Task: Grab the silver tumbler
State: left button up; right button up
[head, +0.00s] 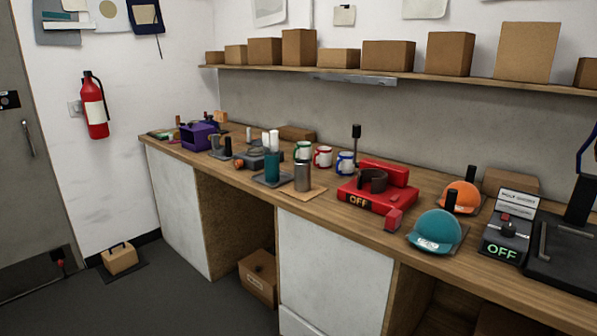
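The silver tumbler (302,176) stands upright on a light wooden board (318,191) near the front edge of the workbench. A teal tumbler (272,167) stands just to its left on a dark mat (259,181). The silver tumbler's front is unobstructed, and nothing touches it from the front. Neither of my grippers shows in the head view.
Right of the tumbler is a red press machine (378,199) marked OFF, then teal (436,231) and orange (462,196) caps. Behind stand several mugs (323,156). A shelf of cardboard boxes (388,55) hangs above. The floor (187,281) in front is clear.

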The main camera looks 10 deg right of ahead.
aim_at(302, 167)
jog(key=i+j+z, duration=0.1)
jog(key=i, duration=0.45)
jog(key=i+j+z, duration=0.15)
jog(key=i, duration=0.4)
